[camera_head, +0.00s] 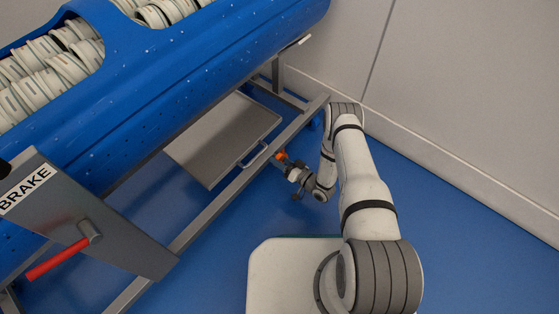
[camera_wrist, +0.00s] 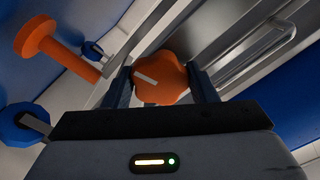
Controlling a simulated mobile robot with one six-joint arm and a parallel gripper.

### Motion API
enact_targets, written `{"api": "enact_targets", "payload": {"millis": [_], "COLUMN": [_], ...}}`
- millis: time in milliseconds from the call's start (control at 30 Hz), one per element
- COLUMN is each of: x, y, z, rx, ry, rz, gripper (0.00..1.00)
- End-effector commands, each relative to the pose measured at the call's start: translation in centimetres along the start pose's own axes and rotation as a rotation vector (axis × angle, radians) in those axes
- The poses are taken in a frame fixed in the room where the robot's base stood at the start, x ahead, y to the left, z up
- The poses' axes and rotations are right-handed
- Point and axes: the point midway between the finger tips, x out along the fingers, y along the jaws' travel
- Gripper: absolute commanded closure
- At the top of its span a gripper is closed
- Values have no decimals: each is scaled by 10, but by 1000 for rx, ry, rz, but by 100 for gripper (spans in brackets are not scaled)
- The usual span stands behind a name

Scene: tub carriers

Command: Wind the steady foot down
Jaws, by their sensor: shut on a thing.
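An orange lobed knob (camera_wrist: 162,78) with a pale bar mark sits between the two dark fingers of my gripper (camera_wrist: 160,88) in the wrist view. My gripper is shut on it. In the head view the orange knob (camera_head: 281,155) shows as a small patch at the tip of my gripper (camera_head: 287,162), beside the lower frame rail (camera_head: 232,190) of the carrier. An orange mushroom-shaped part (camera_wrist: 50,45) with a round head and a stem stands left of the knob in the wrist view. I cannot tell whether it belongs to the steady foot. The foot's contact with the floor is hidden.
The blue tub (camera_head: 190,75) holds several stacked pale rolled items. A grey shelf (camera_head: 222,138) with a wire handle lies under it. A BRAKE plate (camera_head: 95,215) with a red lever (camera_head: 57,259) stands at left. A wall (camera_head: 460,90) closes the right; blue floor (camera_head: 470,240) is free there.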

Motion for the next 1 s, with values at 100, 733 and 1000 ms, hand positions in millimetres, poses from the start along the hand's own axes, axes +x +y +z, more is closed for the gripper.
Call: {"api": "enact_targets", "payload": {"millis": [100, 733, 1000], "x": [-2, -2, -2], "y": [3, 4, 3], "z": [0, 0, 0], "rx": [-57, -144, -144], "ry": [3, 3, 2], "rz": [9, 11, 9], "gripper": [71, 71, 36]}}
